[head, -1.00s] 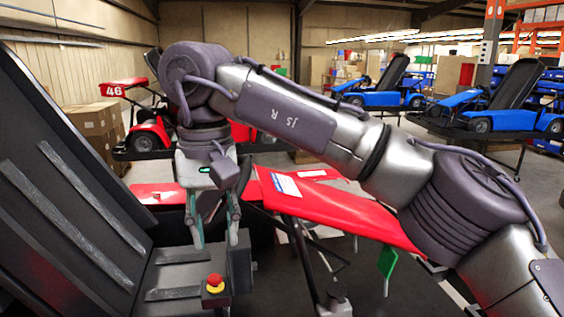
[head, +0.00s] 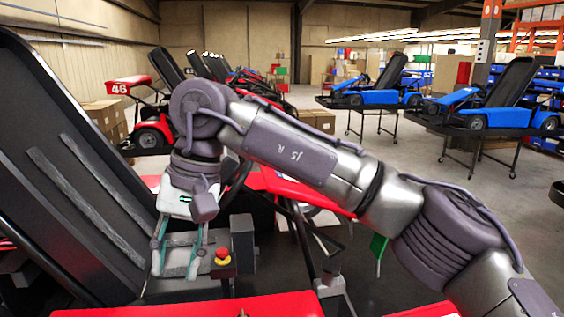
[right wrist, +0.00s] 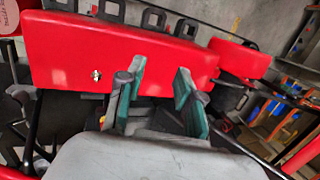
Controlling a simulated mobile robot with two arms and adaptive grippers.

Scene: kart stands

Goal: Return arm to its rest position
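My right arm reaches in from the lower right across the head view. Its gripper (head: 178,262) points down over the seat of the near kart (head: 85,190). The two fingers stand apart with nothing between them. In the right wrist view the fingers (right wrist: 157,98) are also spread and empty, with a red body panel (right wrist: 110,55) beyond them. I cannot tell whether the fingertips touch the seat. My left gripper is not in view.
A grey box with a red stop button (head: 222,257) stands beside the gripper. Red bodywork (head: 285,306) lies along the bottom edge. Blue karts (head: 480,105) on stands are at the back right, a red kart (head: 150,125) at the back left. Open floor (head: 400,155) lies between.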

